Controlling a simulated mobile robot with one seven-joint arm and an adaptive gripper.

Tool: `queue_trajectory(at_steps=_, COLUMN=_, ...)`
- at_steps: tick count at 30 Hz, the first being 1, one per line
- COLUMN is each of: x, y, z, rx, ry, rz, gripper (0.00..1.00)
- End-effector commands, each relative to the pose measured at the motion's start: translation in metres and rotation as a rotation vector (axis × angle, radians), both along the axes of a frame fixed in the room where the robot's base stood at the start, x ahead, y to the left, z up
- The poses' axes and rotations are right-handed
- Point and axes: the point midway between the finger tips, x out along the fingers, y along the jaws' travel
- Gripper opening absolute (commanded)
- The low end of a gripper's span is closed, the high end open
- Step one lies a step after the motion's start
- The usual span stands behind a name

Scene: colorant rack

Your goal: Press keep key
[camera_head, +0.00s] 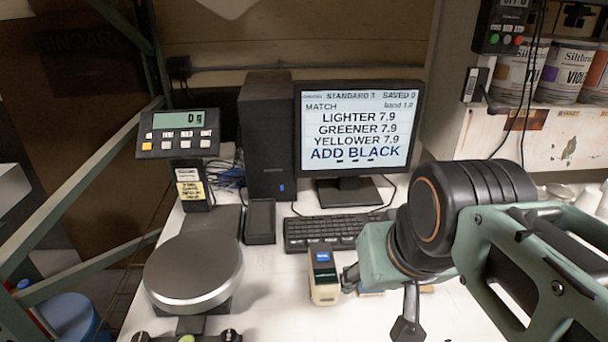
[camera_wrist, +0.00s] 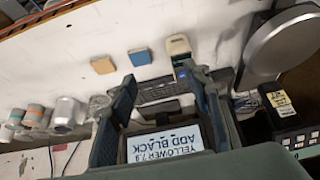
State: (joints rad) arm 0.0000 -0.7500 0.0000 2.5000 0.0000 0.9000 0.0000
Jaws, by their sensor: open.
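No key with a readable "keep" label shows. A small cream handheld device (camera_head: 323,280) with a lit blue screen stands on the white bench; its key markings are too small to read. It also shows in the wrist view (camera_wrist: 178,48). The black keyboard (camera_head: 323,231) lies behind it, with unreadable keys; it shows between my fingers in the wrist view (camera_wrist: 158,90). My gripper (camera_head: 378,303) is open and empty, just right of the device and above the bench; the wrist view shows both fingers apart (camera_wrist: 160,76).
A scale with a round pan (camera_head: 193,268) and a keyed display (camera_head: 178,133) stands at left. Blue (camera_wrist: 139,57) and tan (camera_wrist: 103,65) tiles lie near the device. A dark computer tower (camera_head: 266,138) stands behind. Cups (camera_head: 588,199) stand at right. A button box (camera_head: 503,27) hangs upper right.

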Motion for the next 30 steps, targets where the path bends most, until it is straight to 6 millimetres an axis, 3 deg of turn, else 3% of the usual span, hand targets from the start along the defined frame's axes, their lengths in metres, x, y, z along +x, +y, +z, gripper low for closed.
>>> queue_trajectory(at_steps=2, x=0.0, y=0.0, z=0.0, rx=0.0, ry=0.0, rz=0.0, gripper=0.34)
queue_trajectory(at_steps=11, x=0.0, y=0.0, z=0.0, rx=0.0, ry=0.0, rz=0.0, gripper=0.01)
queue_trajectory(at_steps=30, x=0.0, y=0.0, z=0.0, rx=0.0, ry=0.0, rz=0.0, gripper=0.0)
